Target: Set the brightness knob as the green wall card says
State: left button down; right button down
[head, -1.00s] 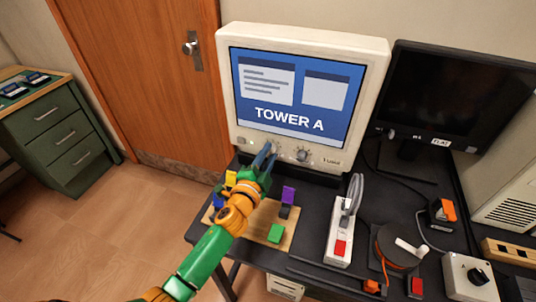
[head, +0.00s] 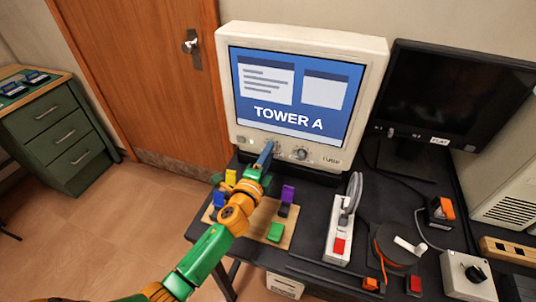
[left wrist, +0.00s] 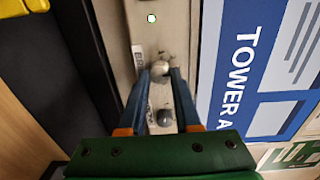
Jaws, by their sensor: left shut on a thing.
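The beige monitor (head: 370,90) shows "TOWER A" on a blue screen, with small controls along its lower bezel. My left gripper (head: 267,150) reaches that bezel. In the left wrist view its blue fingers (left wrist: 160,75) are shut on a round metallic knob (left wrist: 160,68), beside a partly hidden label that seems to start "BR". I cannot read the knob's setting. A second knob (left wrist: 165,117) shows between the fingers, further along the bezel; it also shows in the head view (head: 301,154). No readable green wall card is in view. My right gripper is not in view.
A wooden board (head: 284,240) with coloured blocks lies under my left arm. A white switch device (head: 338,240), an orange cable reel (head: 397,247) and a dark flat monitor (head: 440,95) stand to the right.

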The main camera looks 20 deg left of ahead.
pick_arm(q)
jog(key=shift+r, duration=0.2)
jog(key=c, duration=0.9)
grip_release()
jog(key=o, duration=0.3)
jog(key=shift+w+a+f, duration=0.1)
jog(key=shift+f, duration=0.05)
jog(key=s, duration=0.7)
jog(key=shift+a, duration=0.15)
